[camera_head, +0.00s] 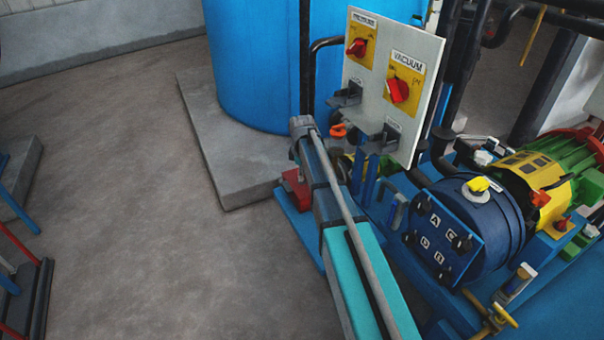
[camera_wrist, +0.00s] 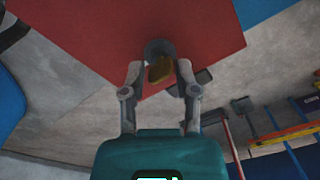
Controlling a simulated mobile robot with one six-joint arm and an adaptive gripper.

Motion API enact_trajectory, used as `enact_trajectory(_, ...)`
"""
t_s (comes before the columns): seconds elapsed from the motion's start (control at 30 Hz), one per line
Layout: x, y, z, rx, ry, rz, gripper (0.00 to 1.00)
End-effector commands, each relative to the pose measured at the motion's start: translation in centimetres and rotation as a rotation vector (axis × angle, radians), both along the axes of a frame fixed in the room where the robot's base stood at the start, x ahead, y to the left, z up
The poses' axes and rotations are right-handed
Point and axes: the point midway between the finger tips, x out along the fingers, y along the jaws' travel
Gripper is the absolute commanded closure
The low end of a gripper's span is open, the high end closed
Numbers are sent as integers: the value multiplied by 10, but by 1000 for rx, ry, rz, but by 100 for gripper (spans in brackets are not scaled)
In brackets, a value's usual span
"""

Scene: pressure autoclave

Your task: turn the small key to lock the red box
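The red box (camera_wrist: 150,25) fills the upper part of the wrist view. A round grey lock (camera_wrist: 158,47) sits on its face, with a small brass-coloured key (camera_wrist: 160,70) in front of it. My gripper (camera_wrist: 159,68) has one finger on each side of the key. The fingers are apart and a narrow gap seems to show beside the key, so it looks open around it. In the head view a small part of the red box (camera_head: 296,187) shows beside my arm. My arm hides the key and my gripper there.
A white panel (camera_head: 420,55) with red switches on yellow plates stands behind my arm. Blue and green machinery (camera_head: 465,225) is close on the right. A large blue tank (camera_head: 255,70) stands on a concrete slab (camera_head: 225,150). The floor on the left is mostly clear.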

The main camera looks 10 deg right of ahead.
Motion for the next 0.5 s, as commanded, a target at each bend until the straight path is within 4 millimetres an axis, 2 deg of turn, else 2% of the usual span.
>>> enact_trajectory(0.5, 0, 0, 0, 0, 0, 340, 60)
